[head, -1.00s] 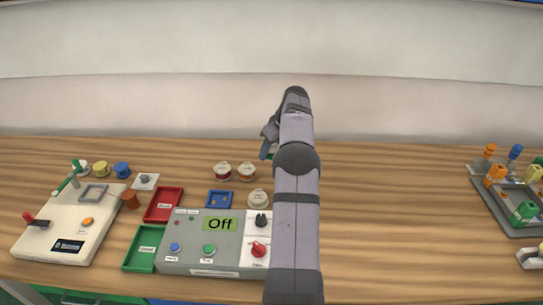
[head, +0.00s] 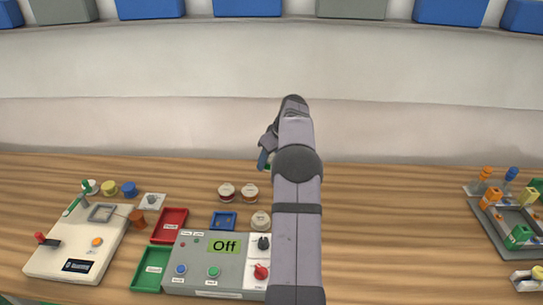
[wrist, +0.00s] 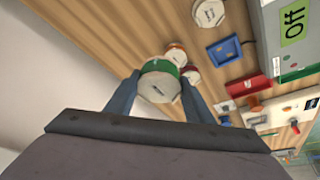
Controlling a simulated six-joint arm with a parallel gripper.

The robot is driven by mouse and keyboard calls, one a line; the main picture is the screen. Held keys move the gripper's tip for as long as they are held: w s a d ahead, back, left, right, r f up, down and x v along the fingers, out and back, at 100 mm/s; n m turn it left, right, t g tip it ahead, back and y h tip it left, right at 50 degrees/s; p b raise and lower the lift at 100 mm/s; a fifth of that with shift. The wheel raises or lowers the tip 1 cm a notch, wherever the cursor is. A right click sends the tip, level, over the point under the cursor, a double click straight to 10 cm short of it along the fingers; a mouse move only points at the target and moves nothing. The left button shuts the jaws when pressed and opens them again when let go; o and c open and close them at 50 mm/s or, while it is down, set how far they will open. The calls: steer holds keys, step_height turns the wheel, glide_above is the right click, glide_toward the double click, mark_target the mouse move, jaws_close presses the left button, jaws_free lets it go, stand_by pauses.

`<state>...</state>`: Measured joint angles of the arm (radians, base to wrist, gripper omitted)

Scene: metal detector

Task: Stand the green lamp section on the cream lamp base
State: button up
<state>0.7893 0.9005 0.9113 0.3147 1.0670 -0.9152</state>
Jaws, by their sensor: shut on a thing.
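My gripper (wrist: 158,92) is shut on the green lamp section (wrist: 148,67), a short round piece with a green band and a pale end face, seen in the wrist view. In the head view my gripper (head: 264,160) is mostly behind my own arm, and only a sliver of green (head: 268,167) shows. The cream lamp base (head: 261,221) stands on the table beside the grey control box, apart from the held section. It also shows in the wrist view (wrist: 207,13), at the top edge.
Red-banded (head: 227,191) and orange-banded (head: 250,193) round sections stand behind the cream base. A blue square tray (head: 223,221), red tray (head: 169,225) and grey box reading "Off" (head: 212,265) are close by. Table right of my arm is clear up to a grey rack (head: 477,212).

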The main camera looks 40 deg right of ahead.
steer(key=s+a+f+n+p, duration=0.1)
steer(key=s+a+f, duration=0.1)
steer(key=a+f, duration=0.1)
steer(key=s+a+f+n+p, duration=0.1)
steer(key=s+a+f, duration=0.1)
steer(key=a, duration=0.2)
steer(key=s+a+f+n+y+p, duration=0.1)
steer(key=s+a+f, duration=0.1)
steer(key=a+f, duration=0.1)
steer(key=shift+s+a+f, duration=0.2)
steer(key=shift+a+f, duration=0.1)
steer(key=shift+f, duration=0.05)
steer(key=shift+w+d+n+y, duration=0.45)
steer(key=shift+d+n, duration=0.1)
steer(key=shift+n, duration=0.45)
steer(key=shift+d+n, duration=0.1)
steer(key=shift+n, duration=0.4)
steer(key=shift+f, duration=0.15)
steer(key=shift+f+b, duration=0.55)
steer(key=shift+f, duration=1.05)
steer(key=shift+f+b, duration=0.75)
steer(key=shift+b, duration=0.15)
steer(key=shift+b, duration=0.4)
